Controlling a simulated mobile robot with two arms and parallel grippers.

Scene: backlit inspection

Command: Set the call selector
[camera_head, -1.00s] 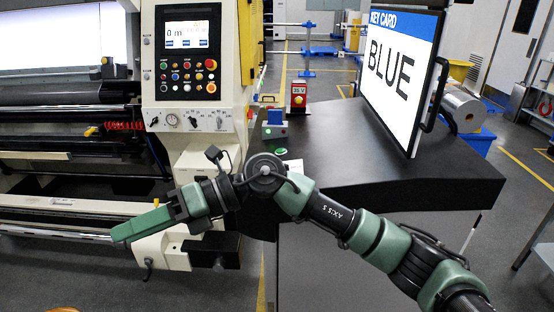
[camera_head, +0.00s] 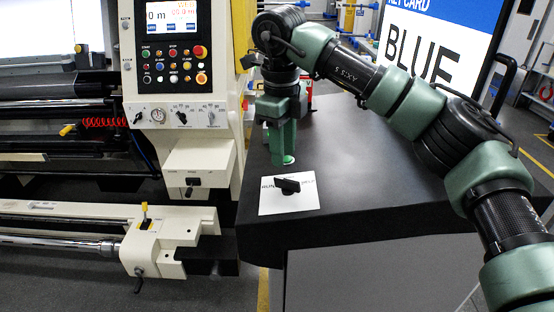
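The selector is a black rotary knob (camera_head: 287,186) on a white label plate (camera_head: 285,204) on the dark tabletop. Its pointer bar lies nearly level across the plate. Small print stands at either side of it; the left looks like "RUN", and the right word is too small to read surely. My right gripper (camera_head: 284,160) points down just behind the knob, apart from it. Its green fingers overlap in this view, so I cannot tell whether they are open. My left gripper is not in view.
A cream machine with a button panel (camera_head: 172,62) stands left of the table. A red box (camera_head: 308,92) is partly hidden behind my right arm.

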